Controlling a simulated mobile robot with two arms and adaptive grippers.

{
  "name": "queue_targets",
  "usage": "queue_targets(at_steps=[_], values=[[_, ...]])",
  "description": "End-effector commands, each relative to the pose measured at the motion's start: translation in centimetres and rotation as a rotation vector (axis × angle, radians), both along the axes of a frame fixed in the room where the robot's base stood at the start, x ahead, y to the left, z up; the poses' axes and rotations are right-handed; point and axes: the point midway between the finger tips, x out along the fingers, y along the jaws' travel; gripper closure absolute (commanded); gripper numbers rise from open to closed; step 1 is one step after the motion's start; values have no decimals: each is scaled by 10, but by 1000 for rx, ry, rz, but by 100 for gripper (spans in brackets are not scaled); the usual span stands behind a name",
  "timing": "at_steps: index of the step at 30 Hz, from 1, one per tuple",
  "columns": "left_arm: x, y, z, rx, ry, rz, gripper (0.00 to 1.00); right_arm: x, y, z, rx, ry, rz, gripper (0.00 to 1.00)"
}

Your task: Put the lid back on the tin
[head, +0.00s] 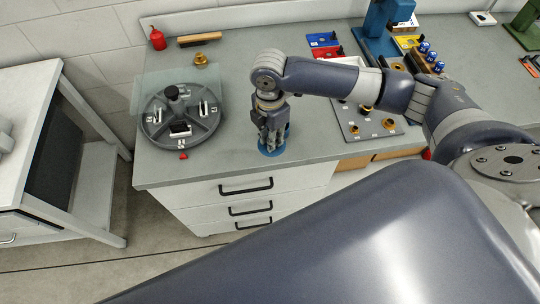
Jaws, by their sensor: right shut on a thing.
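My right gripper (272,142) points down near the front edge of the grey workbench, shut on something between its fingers. A round blue thing (271,153) shows at and around the fingertips, low over the bench top. It looks like the tin or its lid, but the fingers cover most of it and I cannot tell which. No separate lid or tin can be made out for certain elsewhere. My left gripper is not in view.
Left of the gripper, a round grey fixture (205,128) stands on the workbench (235,85), with a small red piece (183,156) in front. Right, behind my arm, is a plate with brass fittings (389,124). Bench between fixture and gripper is clear.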

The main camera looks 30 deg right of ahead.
Motion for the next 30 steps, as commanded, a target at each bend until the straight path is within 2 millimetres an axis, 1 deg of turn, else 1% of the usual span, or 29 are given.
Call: queue_targets(at_steps=[1,3,6,10,14,20,30], values=[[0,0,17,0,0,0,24,16,-11,15,-2,-1,-8,100],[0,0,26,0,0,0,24,34,-24,22,1,-5,-8,100],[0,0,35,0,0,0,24,54,-40,30,5,-12,-9,100],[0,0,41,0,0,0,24,70,-53,36,10,-21,-8,100],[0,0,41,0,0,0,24,75,-58,35,12,-25,-7,100],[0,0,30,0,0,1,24,76,-58,25,12,-25,-7,100],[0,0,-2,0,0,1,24,75,-58,-5,12,-24,-6,100]])
